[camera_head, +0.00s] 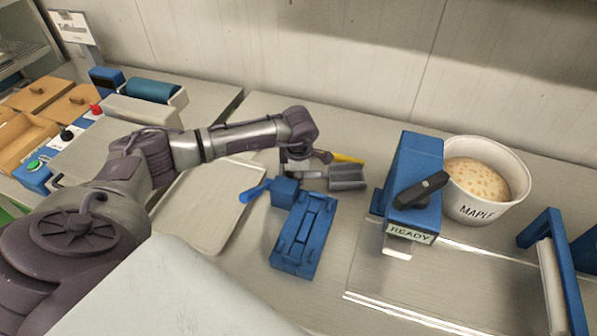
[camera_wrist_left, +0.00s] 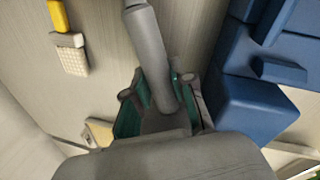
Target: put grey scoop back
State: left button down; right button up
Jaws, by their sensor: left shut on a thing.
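The grey scoop (camera_head: 347,178) is in the grip of my left gripper (camera_head: 305,172), its pan pointing right in the head view. In the left wrist view, the grey scoop's handle (camera_wrist_left: 147,48) runs between the green-padded fingers of the left gripper (camera_wrist_left: 160,98), which is shut on it. The gripper is just behind a blue holder (camera_head: 304,235); a blue block of it shows close on the right in the wrist view (camera_wrist_left: 255,115). I cannot tell whether the scoop touches the table. My right gripper is in neither view.
A yellow-handled tool (camera_head: 347,158) lies just behind the scoop. A pale tray (camera_head: 205,210) is left of the holder. A blue READY device (camera_head: 412,165) and white MAPLE tub (camera_head: 478,209) stand to the right. A blue-framed roller (camera_head: 552,275) is at far right.

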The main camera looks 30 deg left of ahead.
pick_arm(q)
jog(key=shift+f, duration=0.1)
jog(key=c, duration=1)
grip_release()
pick_arm(e)
jog(key=shift+a+f, duration=0.1)
jog(key=shift+a, duration=0.35)
pick_arm(q)
jog(key=shift+r, duration=0.5)
jog(key=shift+b+v, duration=1.1)
jog(key=shift+v, duration=2.3)
pick_arm(e)
jog(key=shift+d+f, duration=0.15)
jog(key=shift+f, duration=0.35)
jog(key=shift+d+f, duration=0.15)
jog(key=shift+f, duration=0.35)
